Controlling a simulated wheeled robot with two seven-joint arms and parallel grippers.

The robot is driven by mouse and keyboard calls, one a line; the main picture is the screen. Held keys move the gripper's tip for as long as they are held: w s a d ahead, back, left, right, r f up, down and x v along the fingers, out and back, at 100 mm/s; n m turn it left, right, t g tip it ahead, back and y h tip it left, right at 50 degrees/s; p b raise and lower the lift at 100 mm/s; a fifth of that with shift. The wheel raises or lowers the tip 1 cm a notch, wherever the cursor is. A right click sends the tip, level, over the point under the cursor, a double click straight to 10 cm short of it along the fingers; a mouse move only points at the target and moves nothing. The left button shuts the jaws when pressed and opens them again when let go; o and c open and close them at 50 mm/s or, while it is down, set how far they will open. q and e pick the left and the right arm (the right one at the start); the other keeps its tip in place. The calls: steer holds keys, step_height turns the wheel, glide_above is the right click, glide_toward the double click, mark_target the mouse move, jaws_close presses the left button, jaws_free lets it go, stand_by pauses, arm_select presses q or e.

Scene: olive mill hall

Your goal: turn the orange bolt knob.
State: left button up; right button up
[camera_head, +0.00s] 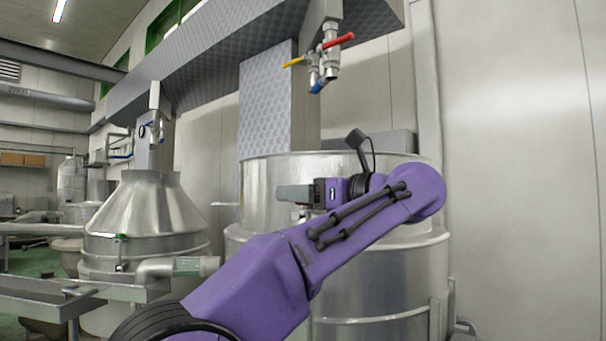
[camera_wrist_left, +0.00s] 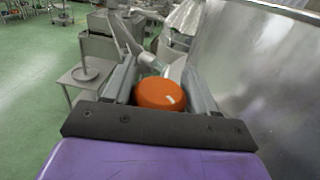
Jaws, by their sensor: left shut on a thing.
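The orange bolt knob (camera_wrist_left: 160,94) shows in the left wrist view as a round orange cap between the two grey fingers of my left gripper (camera_wrist_left: 162,84). The fingers are shut on it, one at each side. In the head view my purple left arm reaches across the front of a large steel tank (camera_head: 380,290), with the left gripper (camera_head: 290,195) pointing left beside the tank wall. The knob itself cannot be made out in the head view. My right gripper is in neither view.
A cone-topped steel vessel (camera_head: 147,215) stands to the left. Pipes with a red valve handle (camera_head: 338,41) hang above the tank. A metal bench (camera_head: 45,300) is at lower left.

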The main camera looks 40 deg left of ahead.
arm_select(q)
steer(key=n+g+p, duration=0.1)
steer(key=g+p, duration=0.1)
steer(key=g, duration=0.1)
steer(key=n+g+h+p, duration=0.1)
steer(key=n+g+p, duration=0.1)
steer(key=p, duration=0.1)
steer(key=shift+s+r+n+g+p, duration=0.1)
steer(key=shift+n+g+p, duration=0.2)
steer(key=shift+g, duration=0.1)
steer(key=shift+s+d+n+g+h+p, duration=0.1)
steer(key=shift+n+g+h+p, duration=0.2)
steer(key=shift+n+g+p, duration=0.3)
steer(key=shift+f+g+h+p, duration=0.3)
steer(key=shift+f+g+p, duration=0.05)
steer(key=shift+g+p, duration=0.2)
steer(key=shift+n, duration=0.3)
steer(key=shift+f, duration=0.1)
